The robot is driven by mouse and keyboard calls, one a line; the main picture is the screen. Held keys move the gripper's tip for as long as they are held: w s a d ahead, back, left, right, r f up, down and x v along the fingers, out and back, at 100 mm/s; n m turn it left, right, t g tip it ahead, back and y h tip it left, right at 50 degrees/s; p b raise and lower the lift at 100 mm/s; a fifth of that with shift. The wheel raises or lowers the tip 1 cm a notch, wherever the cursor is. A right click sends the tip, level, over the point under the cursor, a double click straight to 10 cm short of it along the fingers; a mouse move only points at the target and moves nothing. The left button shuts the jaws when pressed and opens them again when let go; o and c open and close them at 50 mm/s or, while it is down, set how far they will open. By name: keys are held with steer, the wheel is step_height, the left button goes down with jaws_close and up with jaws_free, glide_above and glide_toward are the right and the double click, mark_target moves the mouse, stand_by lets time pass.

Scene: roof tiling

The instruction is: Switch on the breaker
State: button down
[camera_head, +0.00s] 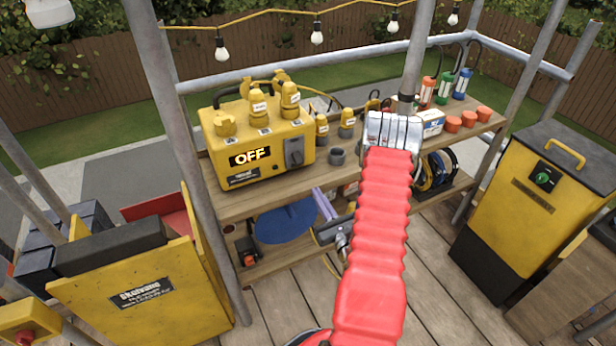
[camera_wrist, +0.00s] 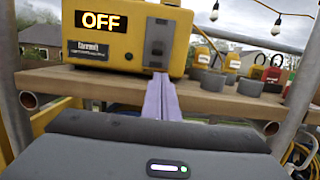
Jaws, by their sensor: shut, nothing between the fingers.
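The breaker is a yellow box (camera_head: 262,172) on the wooden shelf in the head view, with a lit display (camera_head: 250,156) reading OFF. It also shows in the wrist view (camera_wrist: 118,52). A grey switch plate (camera_head: 294,152) is on its front right; in the wrist view the plate (camera_wrist: 160,36) has a small lever (camera_wrist: 157,48) low on it. My gripper's lilac fingers (camera_wrist: 161,74) are shut together and empty, with tips appearing just below the plate. Whether they touch the box cannot be told. In the head view the gripper (camera_head: 319,192) is below the shelf front.
The wooden shelf (camera_head: 236,208) runs across in front of me. Yellow plugs (camera_head: 290,98) sit on the box, and grey cups (camera_head: 338,156) stand beside it. Scaffold poles (camera_head: 188,150) flank the shelf. A yellow cabinet (camera_head: 520,225) with a green knob stands right.

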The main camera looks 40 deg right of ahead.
mark_target(297, 159)
steer(key=x, duration=1)
steer(key=shift+a, duration=0.1)
steer(key=shift+d, duration=0.25)
steer(key=shift+a, duration=0.3)
steer(key=shift+s+r+g+y, duration=0.2)
steer(key=shift+g+y, duration=0.1)
steer(key=shift+g, duration=0.1)
